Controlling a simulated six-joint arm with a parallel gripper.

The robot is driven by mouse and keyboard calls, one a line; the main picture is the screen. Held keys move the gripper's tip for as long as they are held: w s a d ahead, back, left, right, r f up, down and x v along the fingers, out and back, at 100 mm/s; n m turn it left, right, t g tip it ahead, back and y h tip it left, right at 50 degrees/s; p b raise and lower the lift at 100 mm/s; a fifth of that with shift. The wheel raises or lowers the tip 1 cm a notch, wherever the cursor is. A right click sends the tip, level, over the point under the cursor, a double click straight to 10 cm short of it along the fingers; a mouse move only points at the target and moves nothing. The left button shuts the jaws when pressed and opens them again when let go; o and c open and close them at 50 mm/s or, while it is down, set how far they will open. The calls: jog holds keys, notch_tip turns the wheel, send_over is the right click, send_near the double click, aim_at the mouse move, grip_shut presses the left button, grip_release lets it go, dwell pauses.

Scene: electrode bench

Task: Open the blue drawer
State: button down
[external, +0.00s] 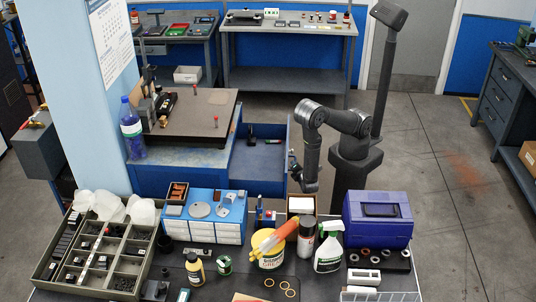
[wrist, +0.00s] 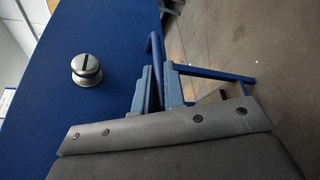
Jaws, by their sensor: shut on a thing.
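The blue drawer (external: 258,160) juts out from the right side of the blue cabinet (external: 180,177), so it stands open and its inside shows. In the wrist view its blue front panel (wrist: 105,35) fills the left, with a round metal lock (wrist: 86,70) on it. A blue bar handle (wrist: 154,48) stands off the panel. My gripper (wrist: 162,82) is shut on the handle, one finger on each side of it. In the external view my gripper (external: 294,172) is at the drawer's right-hand end; its fingers are too small to make out there.
A dark plate (external: 190,122) with tools lies on top of the cabinet, beside a blue bottle (external: 131,130). A crowded bench with a white-and-blue organizer (external: 214,229), spray bottle (external: 328,250) and purple case (external: 377,218) lies in front. Floor right of my arm is clear.

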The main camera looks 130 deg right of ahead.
jog(key=c, duration=1.5)
grip_release()
jog(key=shift+w+a, duration=0.1)
jog(key=v, duration=0.7)
jog(key=shift+a, duration=0.1)
jog(key=x, duration=0.7)
jog(key=shift+d, duration=0.35)
